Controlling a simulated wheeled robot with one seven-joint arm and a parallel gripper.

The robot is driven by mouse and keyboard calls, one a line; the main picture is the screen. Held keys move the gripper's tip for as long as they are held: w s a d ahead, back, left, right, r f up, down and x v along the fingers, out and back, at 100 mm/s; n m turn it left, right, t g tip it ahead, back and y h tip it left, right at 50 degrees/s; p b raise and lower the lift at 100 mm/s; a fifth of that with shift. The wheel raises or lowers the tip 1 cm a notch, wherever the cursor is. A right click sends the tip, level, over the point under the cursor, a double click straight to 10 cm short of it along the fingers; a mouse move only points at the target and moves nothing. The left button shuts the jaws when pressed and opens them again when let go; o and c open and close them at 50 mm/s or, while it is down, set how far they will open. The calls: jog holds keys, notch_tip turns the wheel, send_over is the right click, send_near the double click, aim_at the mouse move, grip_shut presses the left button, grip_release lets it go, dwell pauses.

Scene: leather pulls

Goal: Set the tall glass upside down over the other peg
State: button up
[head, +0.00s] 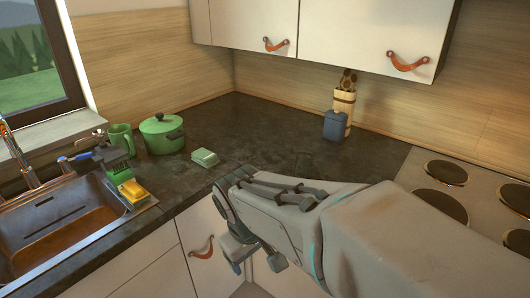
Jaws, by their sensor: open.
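I cannot make out a tall glass or a peg in the head view. Small grey and dark items (110,153) crowd the back right corner of the sink, and their shapes are too small to tell. My gripper (257,265) hangs in front of the counter's front edge, above the floor and before the lower cabinet doors. It points downward with its fingers apart, and I see nothing between them. My arm covers the front right part of the counter.
The sink (50,225) is at left, with a green block (118,172) and yellow sponge (133,191) on its rim. A green mug (122,138), green pot (162,134), green box (204,158), blue jar (333,126) and wooden utensil holder (344,103) stand on the counter (265,130).

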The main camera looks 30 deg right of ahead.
jog(key=w+d+n+g+h+p, duration=0.1)
jog(key=w+d+n+h, duration=0.4)
jog(key=d, duration=0.4)
jog(key=n+t+h+p, duration=0.3)
jog(key=n+t+h, duration=0.25)
jog(key=n, duration=1.05)
send_near(300, 159)
jog(key=shift+g+h, duration=0.35)
jog(key=shift+h, duration=0.1)
jog(key=x, duration=0.5)
jog(key=w+x, duration=0.1)
jog(key=x, duration=0.1)
jog(key=shift+w+f+p, duration=0.15)
jog(key=shift+f+p, duration=0.05)
jog(key=shift+p, duration=0.1)
jog(key=shift+s+p+x, duration=0.15)
jog(key=shift+p+x, duration=0.2)
jog(key=shift+x, duration=0.95)
jog(key=shift+s+p+x, duration=0.15)
jog(key=shift+p+x, duration=0.2)
jog(key=shift+x, duration=1)
jog(key=shift+f, duration=0.1)
jog(key=c, duration=1.3)
